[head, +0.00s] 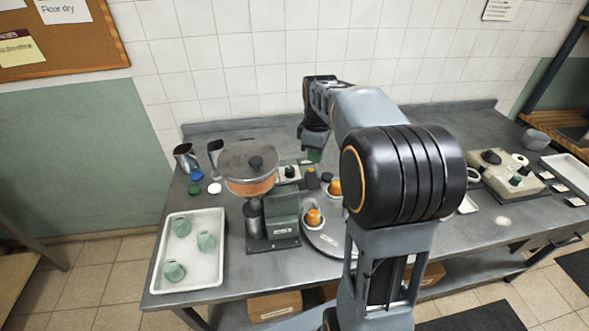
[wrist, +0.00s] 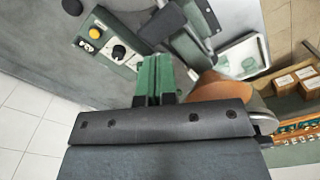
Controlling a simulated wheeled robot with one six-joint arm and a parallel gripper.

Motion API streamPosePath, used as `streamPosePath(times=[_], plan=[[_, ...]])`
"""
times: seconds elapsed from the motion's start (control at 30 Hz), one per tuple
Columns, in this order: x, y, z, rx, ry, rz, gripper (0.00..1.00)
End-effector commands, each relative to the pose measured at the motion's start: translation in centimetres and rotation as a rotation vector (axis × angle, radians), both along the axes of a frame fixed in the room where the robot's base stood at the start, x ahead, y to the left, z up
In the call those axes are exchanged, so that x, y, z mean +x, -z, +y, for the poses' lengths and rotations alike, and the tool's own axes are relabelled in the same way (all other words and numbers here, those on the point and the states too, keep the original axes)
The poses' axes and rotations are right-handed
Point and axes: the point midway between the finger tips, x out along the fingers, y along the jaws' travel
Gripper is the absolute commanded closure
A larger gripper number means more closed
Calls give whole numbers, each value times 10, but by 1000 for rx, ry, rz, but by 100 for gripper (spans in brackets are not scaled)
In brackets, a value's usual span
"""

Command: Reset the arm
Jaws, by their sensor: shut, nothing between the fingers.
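My arm reaches over the middle of the grey table (head: 350,265), bent downward at the far end. My gripper (head: 315,155) hangs at the back of the table, its green fingertips low and partly hidden behind the wrist. In the wrist view my gripper (wrist: 154,65) has its green fingers together with nothing between them. A control box with a yellow button and a black knob (wrist: 118,52) lies just beyond the fingers. It also shows in the head view (head: 289,173), left of the gripper.
A white tray (head: 210,273) holds several pale green cups at the left. An orange-topped jar (head: 314,217) stands on a round plate.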

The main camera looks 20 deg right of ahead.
Motion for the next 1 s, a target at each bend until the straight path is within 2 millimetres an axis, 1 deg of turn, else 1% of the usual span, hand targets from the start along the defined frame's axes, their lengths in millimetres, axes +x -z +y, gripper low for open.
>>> streamPosePath(times=[0.17,0.27,0.37,0.4,0.47,0.57,0.6,0.73,0.8,0.9,1.0], plan=[[0,0,0,0,6,0,100],[1,0,0,-2,61,-8,100],[3,6,-1,-3,184,-21,100],[0,14,0,-2,251,-17,100],[-9,21,3,-1,364,-22,100],[-32,28,16,4,559,-61,100],[-44,29,24,10,635,-86,100],[-82,32,48,44,817,-169,100],[-102,34,59,70,881,-212,100],[-127,38,73,106,925,-266,100],[-145,40,83,133,916,-310,100]])
